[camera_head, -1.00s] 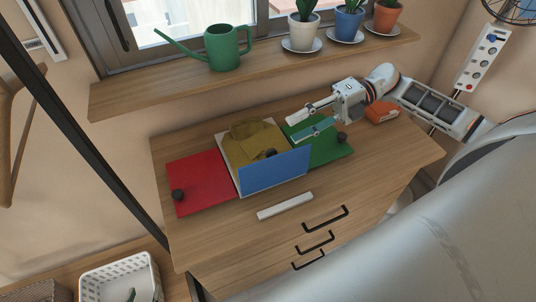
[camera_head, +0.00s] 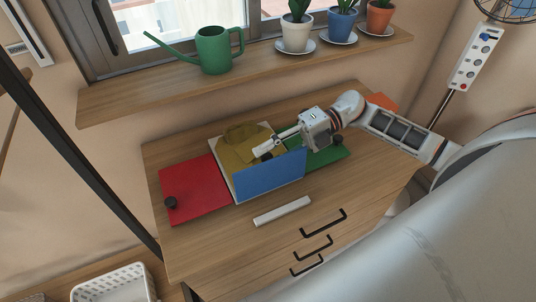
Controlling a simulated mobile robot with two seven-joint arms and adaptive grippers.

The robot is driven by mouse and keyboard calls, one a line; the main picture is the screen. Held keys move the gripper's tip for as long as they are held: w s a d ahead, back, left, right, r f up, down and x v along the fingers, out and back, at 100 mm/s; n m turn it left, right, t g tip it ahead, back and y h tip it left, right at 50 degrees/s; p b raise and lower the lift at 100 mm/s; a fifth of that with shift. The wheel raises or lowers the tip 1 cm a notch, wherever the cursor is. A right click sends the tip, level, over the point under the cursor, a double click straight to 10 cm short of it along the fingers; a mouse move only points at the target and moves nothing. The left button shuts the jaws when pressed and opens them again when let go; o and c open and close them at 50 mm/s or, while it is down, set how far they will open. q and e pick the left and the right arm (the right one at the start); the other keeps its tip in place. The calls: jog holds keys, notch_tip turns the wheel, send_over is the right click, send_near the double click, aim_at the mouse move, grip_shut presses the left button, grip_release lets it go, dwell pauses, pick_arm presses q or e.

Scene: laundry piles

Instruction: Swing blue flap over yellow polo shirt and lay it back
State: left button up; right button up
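The blue flap (camera_head: 268,176) stands raised, nearly upright, along the front edge of the folding board. The yellow polo shirt (camera_head: 238,148) lies folded on the middle panel behind it. My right gripper (camera_head: 266,149) reaches in from the right, with its fingers at the flap's top edge on the shirt side. The flap's dark knob does not show clearly there. One finger is partly hidden, so I cannot tell whether it grips the flap. My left gripper is not in view.
A red panel (camera_head: 194,190) lies flat at left and a green panel (camera_head: 326,156) at right, each with a dark knob. A white bar (camera_head: 282,211) lies in front. A watering can (camera_head: 216,50) and several potted plants stand on the shelf behind.

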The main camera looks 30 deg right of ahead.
jog(key=shift+a, duration=0.15)
grip_shut()
jog(key=shift+w+f+m+g+b, duration=0.3)
jog(key=shift+w+f+m+b, duration=0.25)
jog(key=shift+w+m+b, duration=0.3)
jog(key=shift+w+m, duration=0.25)
